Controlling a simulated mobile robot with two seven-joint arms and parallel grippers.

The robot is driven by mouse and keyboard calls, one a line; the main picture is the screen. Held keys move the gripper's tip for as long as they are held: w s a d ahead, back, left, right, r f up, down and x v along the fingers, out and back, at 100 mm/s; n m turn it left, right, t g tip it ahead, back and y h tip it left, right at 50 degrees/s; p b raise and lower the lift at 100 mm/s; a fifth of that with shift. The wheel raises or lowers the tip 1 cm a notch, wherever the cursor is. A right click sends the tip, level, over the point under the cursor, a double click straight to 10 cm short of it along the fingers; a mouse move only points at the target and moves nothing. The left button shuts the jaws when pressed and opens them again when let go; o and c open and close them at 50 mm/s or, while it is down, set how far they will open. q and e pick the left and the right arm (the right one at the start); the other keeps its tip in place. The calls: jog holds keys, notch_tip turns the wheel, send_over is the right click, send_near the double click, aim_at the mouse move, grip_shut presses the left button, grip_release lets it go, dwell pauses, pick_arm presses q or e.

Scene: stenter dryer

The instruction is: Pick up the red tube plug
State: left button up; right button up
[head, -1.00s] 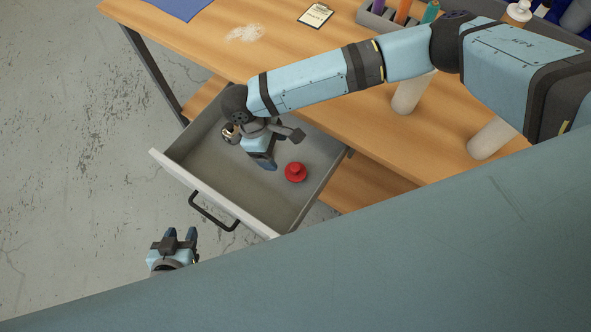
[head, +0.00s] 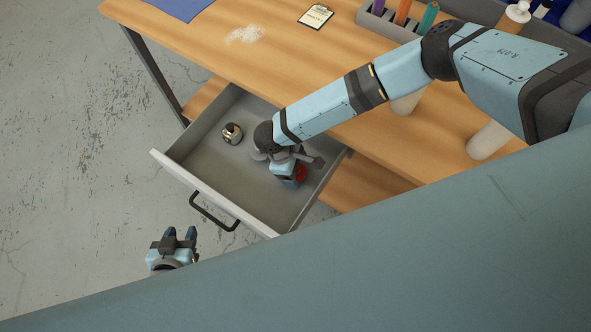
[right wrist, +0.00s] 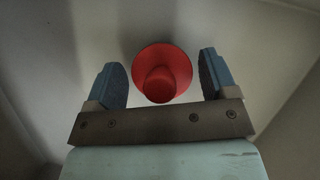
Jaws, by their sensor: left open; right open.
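The red tube plug (head: 301,174) is in the open drawer (head: 202,183), near its right side, and is mostly hidden behind my right gripper (head: 290,180) in the head view. In the right wrist view the plug (right wrist: 161,74) shows as a round flange with a narrower knob, between the two blue fingers. My right gripper (right wrist: 164,84) is open, and gaps show on both sides of the plug. My left gripper (head: 181,236) is open and empty, outside the drawer, to the left of its front panel.
A small metallic and dark object (head: 232,133) stands in the drawer's back left part. The drawer walls surround my right gripper.

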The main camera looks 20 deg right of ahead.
jog(key=shift+s+d+f, duration=0.1)
jog(key=shift+d+f, duration=0.05)
jog(key=shift+f, duration=0.35)
jog(key=c, duration=0.7)
jog(key=shift+r, duration=0.1)
